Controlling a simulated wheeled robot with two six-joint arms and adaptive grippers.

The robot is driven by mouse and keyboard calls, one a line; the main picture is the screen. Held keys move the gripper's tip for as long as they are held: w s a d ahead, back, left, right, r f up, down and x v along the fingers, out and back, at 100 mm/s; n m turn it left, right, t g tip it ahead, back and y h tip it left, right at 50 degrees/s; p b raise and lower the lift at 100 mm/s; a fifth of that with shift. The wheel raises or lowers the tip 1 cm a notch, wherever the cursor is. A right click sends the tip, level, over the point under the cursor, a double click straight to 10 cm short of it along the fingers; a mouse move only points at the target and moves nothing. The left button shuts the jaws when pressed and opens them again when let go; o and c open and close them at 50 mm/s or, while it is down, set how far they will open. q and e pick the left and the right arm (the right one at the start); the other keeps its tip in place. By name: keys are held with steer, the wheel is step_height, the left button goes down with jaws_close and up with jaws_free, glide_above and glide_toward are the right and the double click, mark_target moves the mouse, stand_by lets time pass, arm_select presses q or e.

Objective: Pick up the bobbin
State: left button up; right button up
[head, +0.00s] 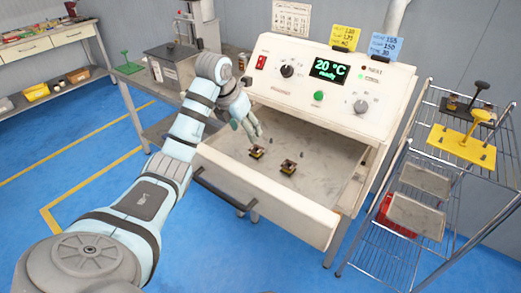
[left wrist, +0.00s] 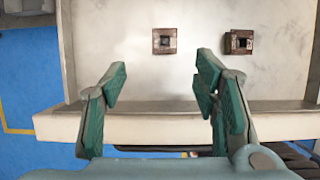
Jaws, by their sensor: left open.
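In the left wrist view one bobbin (left wrist: 165,41) lies ahead of the gap between the fingers, and the other bobbin (left wrist: 239,42) is further right. My left gripper (head: 248,126) is above the drawer, open and empty, its green-padded fingers (left wrist: 162,80) wide apart and not touching either bobbin. My right gripper is not in view.
The pale drawer (head: 270,212) has raised walls and a dark handle. The control panel (head: 330,80) reads 20 °C ready. A wire rack (head: 415,240) at right holds trays and a yellow stand (head: 462,145). A workbench stands at the back left. Much of the drawer floor is clear.

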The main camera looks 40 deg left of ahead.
arm_select(q)
glide_toward(255, 149)
step_height(255, 149, down, 2)
steer(key=shift+s+d+f+b, duration=0.1)
steer(key=shift+s+b, duration=0.1)
steer(key=shift+b, duration=0.1)
steer(key=x, duration=0.4)
steer(key=b+x, duration=0.1)
steer(key=x, duration=0.2)
steer(key=shift+w+d, duration=0.25)
steer(key=shift+w, duration=0.1)
steer(key=shift+r, duration=0.2)
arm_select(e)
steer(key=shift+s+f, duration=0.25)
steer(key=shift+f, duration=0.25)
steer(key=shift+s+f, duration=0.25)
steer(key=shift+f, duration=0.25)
arm_select(q)
steer(key=shift+c, duration=0.6)
steer(key=c, duration=1)
steer(key=shift+c, duration=0.2)
step_height(255, 149, up, 20)
steer(key=p, duration=0.3)
steer(key=shift+p, duration=0.4)
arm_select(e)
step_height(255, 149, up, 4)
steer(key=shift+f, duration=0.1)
